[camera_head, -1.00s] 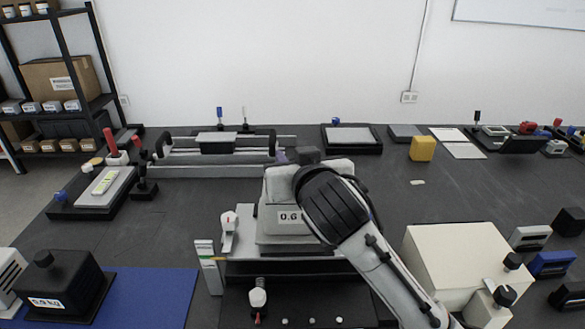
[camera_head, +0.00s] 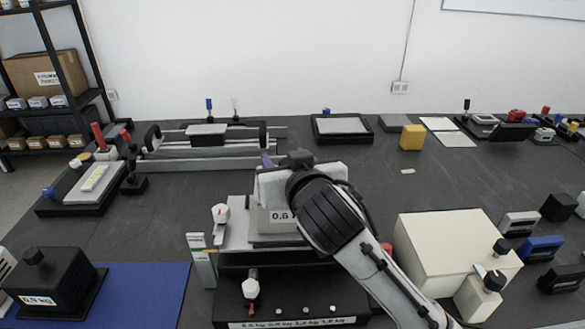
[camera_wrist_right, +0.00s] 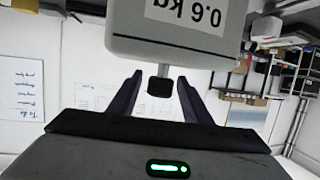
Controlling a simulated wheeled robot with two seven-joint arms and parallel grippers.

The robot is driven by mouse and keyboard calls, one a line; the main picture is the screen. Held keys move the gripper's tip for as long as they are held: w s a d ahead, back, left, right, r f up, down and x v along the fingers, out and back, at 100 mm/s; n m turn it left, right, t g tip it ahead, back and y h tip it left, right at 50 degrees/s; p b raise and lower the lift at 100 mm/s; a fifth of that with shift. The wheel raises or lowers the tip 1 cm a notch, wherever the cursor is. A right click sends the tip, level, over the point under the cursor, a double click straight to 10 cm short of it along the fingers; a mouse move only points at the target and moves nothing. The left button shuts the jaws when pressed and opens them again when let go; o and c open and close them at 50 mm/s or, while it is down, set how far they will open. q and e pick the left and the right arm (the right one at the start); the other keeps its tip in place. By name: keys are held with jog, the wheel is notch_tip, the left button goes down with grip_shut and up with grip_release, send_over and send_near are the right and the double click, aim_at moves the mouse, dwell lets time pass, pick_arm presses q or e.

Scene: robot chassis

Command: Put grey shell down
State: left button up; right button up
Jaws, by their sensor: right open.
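The grey shell (camera_head: 265,222), labelled 0.6, sits on the plate of a weighing stand (camera_head: 236,240) in the middle of the table. My right arm covers part of it in the head view. My right gripper (camera_wrist_right: 158,80) is open, with one dark finger on each side of the shell's black knob (camera_wrist_right: 160,87). Gaps show between the fingers and the knob in the right wrist view. The shell's body (camera_wrist_right: 180,42) and its upside-down 0.6 kg label show there too. My left gripper is not in view.
A black weight labelled 0.9 kg (camera_head: 50,280) stands on a blue mat (camera_head: 150,292) at the front left. A cream box (camera_head: 445,245) stands right of the stand. A yellow block (camera_head: 412,137) and trays lie farther back. The table's middle right is fairly clear.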

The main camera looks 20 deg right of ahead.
jog(key=v, duration=1)
dwell(1.0)
